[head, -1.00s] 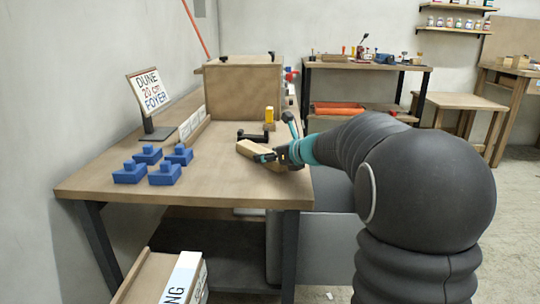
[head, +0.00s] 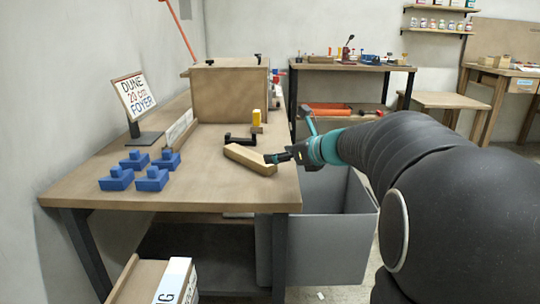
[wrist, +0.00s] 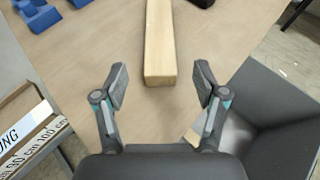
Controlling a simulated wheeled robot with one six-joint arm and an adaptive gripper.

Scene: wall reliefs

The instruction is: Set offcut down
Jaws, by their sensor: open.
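The offcut (head: 249,159), a plain wooden bar, lies on the workbench top (head: 215,190) near its right edge. My gripper (head: 274,158) is at the near right end of the offcut in the head view. In the wrist view the offcut (wrist: 160,45) runs away from me, its near end just beyond and between the fingertips. My gripper (wrist: 160,85) is open there, with a finger to each side and clear gaps. No finger grips the wood.
Several blue blocks (head: 151,179) stand on the left of the bench. A dark bracket (head: 240,139) and a yellow piece (head: 256,117) are behind the offcut. A sign (head: 135,95) stands back left. A grey bin (head: 330,225) is below the bench's right edge.

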